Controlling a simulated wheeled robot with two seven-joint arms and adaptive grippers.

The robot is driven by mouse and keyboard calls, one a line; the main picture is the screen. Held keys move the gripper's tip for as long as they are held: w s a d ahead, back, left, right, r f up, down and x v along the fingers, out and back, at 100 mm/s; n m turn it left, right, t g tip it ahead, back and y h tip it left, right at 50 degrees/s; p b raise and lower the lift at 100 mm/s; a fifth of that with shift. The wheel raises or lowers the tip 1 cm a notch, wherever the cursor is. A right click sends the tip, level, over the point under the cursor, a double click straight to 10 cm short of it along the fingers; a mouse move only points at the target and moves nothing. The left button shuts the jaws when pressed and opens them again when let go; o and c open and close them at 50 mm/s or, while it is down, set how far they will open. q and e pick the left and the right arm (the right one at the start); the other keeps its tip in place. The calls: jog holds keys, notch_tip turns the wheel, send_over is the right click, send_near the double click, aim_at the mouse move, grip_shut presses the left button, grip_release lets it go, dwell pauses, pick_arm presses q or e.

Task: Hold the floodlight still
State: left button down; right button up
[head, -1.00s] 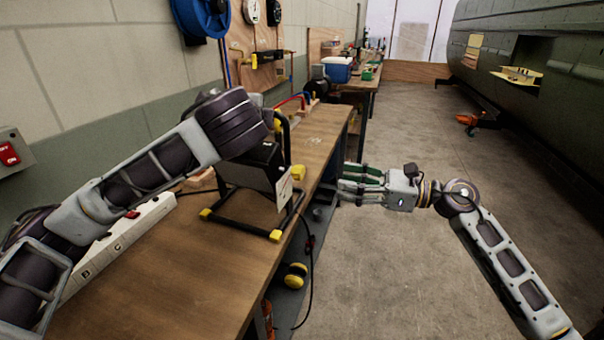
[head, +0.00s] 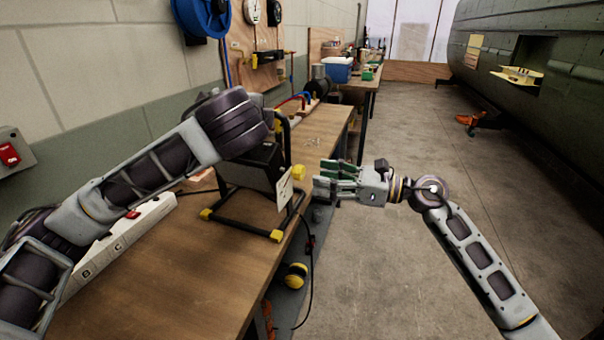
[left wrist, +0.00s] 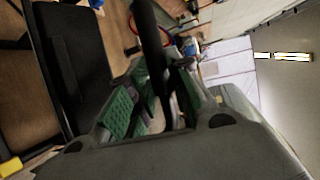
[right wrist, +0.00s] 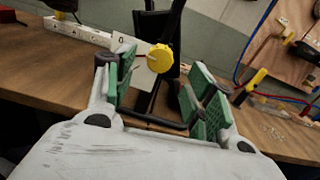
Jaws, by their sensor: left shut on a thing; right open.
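The floodlight (head: 252,172) stands on the wooden workbench, a black lamp in a tubular frame with yellow feet. In the left wrist view my left gripper (left wrist: 160,95) is shut on the floodlight's black frame bar (left wrist: 150,30); in the head view my left arm hides these fingers. My right gripper (head: 325,180) is open and empty, just right of the floodlight. In the right wrist view a yellow knob (right wrist: 159,58) on the floodlight's side shows between the open green-padded fingers (right wrist: 165,90), ahead of them. A pale tag (head: 285,188) hangs beside the knob.
A white power strip (head: 125,232) lies on the bench (head: 190,285) left of the floodlight. A dark cable hangs over the bench's front edge. Red and blue hoses and a tool board (head: 262,60) are behind. The floor aisle to the right is open.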

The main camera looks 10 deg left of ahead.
aim_at(303, 174)
jog(key=shift+w+a, duration=0.15)
jog(key=shift+a, duration=0.85)
jog(key=shift+w+a, duration=0.2)
jog(key=shift+a, duration=0.85)
jog(key=shift+w+a, duration=0.15)
jog(key=shift+a, duration=0.85)
jog(key=shift+c, duration=0.4)
jog(key=c, duration=0.9)
